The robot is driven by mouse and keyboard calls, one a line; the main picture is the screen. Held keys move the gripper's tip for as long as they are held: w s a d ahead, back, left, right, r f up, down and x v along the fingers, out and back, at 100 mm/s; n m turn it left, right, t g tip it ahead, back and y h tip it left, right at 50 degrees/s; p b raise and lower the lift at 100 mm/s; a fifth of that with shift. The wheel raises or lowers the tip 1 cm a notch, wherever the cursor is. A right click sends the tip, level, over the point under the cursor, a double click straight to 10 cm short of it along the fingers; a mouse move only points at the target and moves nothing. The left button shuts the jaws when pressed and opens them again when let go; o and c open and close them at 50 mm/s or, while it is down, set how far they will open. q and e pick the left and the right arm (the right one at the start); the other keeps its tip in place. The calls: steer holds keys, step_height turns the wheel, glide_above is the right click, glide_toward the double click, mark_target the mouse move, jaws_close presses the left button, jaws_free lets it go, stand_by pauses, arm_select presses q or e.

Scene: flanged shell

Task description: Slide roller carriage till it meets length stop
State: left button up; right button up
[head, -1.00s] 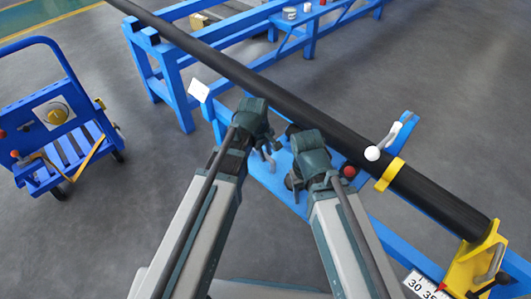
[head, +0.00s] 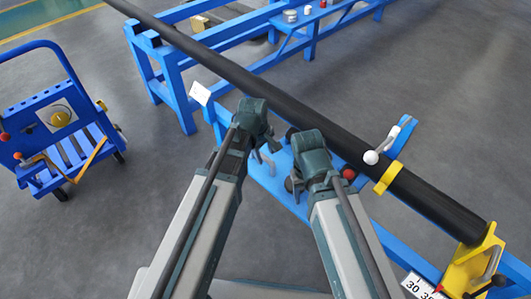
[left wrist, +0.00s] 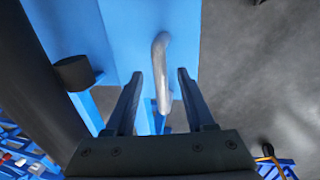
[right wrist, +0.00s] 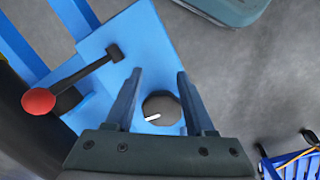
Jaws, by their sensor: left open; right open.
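The blue roller carriage (head: 268,180) sits beneath the long black pipe, partly hidden by my arms. Its plate shows in the left wrist view (left wrist: 130,30) with a bent grey handle (left wrist: 161,72). My left gripper (head: 266,150) is open, with the handle between its fingers, apparently not gripped. My right gripper (head: 292,184) is open over the plate. In the right wrist view, a dark round knob with a white mark (right wrist: 162,108) lies between its fingers, and a red-ball lever (right wrist: 38,101) is to the left. The yellow length stop (head: 475,262) is at the pipe's lower right end.
The black pipe (head: 240,75) runs diagonally across the blue frame. A yellow clamp band (head: 388,177) and a white-ball lever (head: 371,157) are near the right. A number scale (head: 420,288) lies near the stop. A blue cart (head: 55,125) stands on open floor at left.

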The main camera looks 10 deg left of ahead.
arm_select(q)
step_height(320, 180, up, 12)
steer(key=s+a+p, duration=0.1)
steer(key=s+p, duration=0.1)
steer(key=p, duration=0.9)
steer(key=shift+a, duration=0.25)
arm_select(e)
step_height(320, 180, up, 12)
